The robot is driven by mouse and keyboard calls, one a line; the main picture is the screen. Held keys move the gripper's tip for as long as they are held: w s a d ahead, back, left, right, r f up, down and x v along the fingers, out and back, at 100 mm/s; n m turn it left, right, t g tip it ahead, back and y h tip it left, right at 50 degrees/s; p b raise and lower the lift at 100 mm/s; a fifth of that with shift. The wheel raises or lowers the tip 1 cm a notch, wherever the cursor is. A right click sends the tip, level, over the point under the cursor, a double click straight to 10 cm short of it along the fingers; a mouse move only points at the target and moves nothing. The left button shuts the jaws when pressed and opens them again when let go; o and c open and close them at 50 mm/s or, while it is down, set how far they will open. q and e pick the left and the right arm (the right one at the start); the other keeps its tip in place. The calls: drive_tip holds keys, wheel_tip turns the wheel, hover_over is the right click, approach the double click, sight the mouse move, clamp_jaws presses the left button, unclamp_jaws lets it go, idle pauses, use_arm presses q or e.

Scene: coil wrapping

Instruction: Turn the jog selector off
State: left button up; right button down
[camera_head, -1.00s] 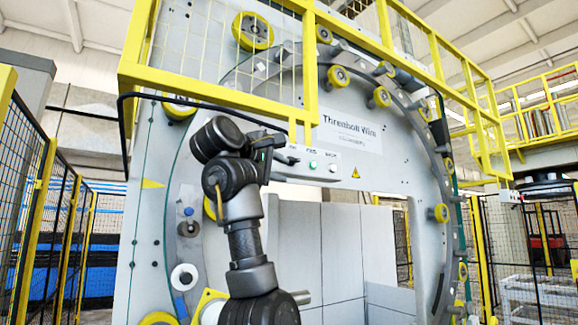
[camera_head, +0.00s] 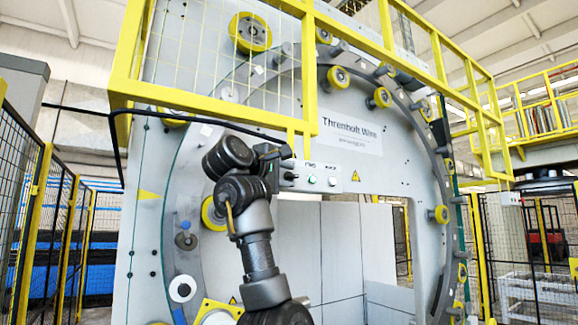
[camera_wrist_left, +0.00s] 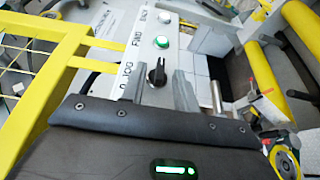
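The jog selector is a small black knob (camera_wrist_left: 157,73) on a light grey control panel (camera_wrist_left: 136,42) in the left wrist view, beside the "0 JOG" lettering. Its handle lies roughly along the picture's vertical; which setting it marks is too small to tell. My left gripper (camera_wrist_left: 160,82) is open, with one grey finger on each side of the knob; whether they touch it I cannot tell. In the head view my left gripper (camera_head: 284,165) is at the left end of the panel (camera_head: 322,180) and hides the knob. My right gripper is not in view.
A lit green button (camera_wrist_left: 162,42) and a white button (camera_wrist_left: 164,15) sit on the panel beyond the knob. Yellow railing (camera_head: 310,90) runs above and left of the panel. The large ring machine (camera_head: 380,150) carries yellow rollers around it.

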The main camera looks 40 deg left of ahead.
use_arm(q)
drive_tip(key=shift+w, duration=0.55)
